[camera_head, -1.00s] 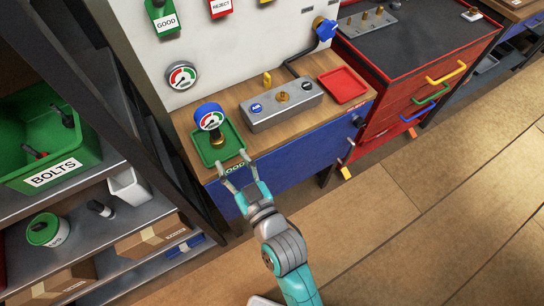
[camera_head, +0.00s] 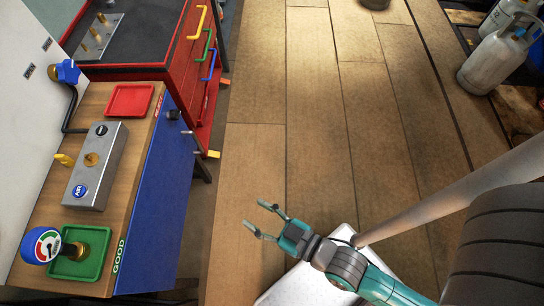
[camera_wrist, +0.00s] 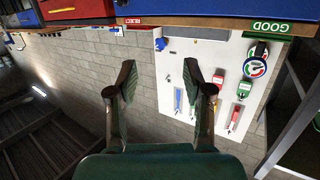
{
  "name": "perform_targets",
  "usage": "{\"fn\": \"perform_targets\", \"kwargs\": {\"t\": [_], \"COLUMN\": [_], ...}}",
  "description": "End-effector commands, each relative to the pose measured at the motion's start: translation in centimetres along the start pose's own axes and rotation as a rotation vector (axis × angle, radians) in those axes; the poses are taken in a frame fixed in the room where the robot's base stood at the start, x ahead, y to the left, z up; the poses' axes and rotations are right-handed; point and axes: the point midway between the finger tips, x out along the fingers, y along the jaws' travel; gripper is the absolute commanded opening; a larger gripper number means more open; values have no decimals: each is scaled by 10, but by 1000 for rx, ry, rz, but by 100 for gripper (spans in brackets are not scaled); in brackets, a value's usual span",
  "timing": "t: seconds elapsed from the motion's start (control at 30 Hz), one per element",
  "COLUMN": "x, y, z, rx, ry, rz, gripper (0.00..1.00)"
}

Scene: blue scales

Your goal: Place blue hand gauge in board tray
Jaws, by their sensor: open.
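The blue hand gauge (camera_head: 41,246), with a round red, green and white dial, stands on a brass fitting at the green tray (camera_head: 98,235). The tray lies on the wooden bench top beside the GOOD label. A red tray (camera_head: 141,97) lies at the bench's far end and looks empty. My gripper (camera_head: 257,218) is open and empty, out over the floor to the right of the bench, apart from gauge and trays. In the wrist view, nothing is between the fingers (camera_wrist: 160,85); a dial (camera_wrist: 255,67) shows at the right, but I cannot tell which gauge it is.
A grey metal block (camera_head: 97,167) with brass and yellow fittings sits mid-bench, between the trays. A blue valve (camera_head: 67,72) with a dark hose is on the wall panel. A red drawer cabinet (camera_head: 176,70) stands beyond. Gas cylinders (camera_head: 492,60) stand far right.

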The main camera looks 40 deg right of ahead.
Motion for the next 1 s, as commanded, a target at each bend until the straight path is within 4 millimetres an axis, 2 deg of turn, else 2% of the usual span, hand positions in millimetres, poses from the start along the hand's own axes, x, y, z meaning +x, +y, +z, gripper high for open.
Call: {"fn": "perform_targets", "kwargs": {"t": [0.03, 0.2, 0.3, 0.43, 0.63, 1.0], "x": [-20, -79, -110, -139, -159, -160], "y": [10, 30, 36, 38, 38, 38], "z": [4, 4, 1, -6, -12, -12], "rx": [5, 23, 35, 47, 57, 57], "ry": [-19, -54, -74, -91, -103, -103], "rz": [39, 153, 212, 269, 307, 309], "gripper": [51, 51, 51, 51, 51, 51]}}
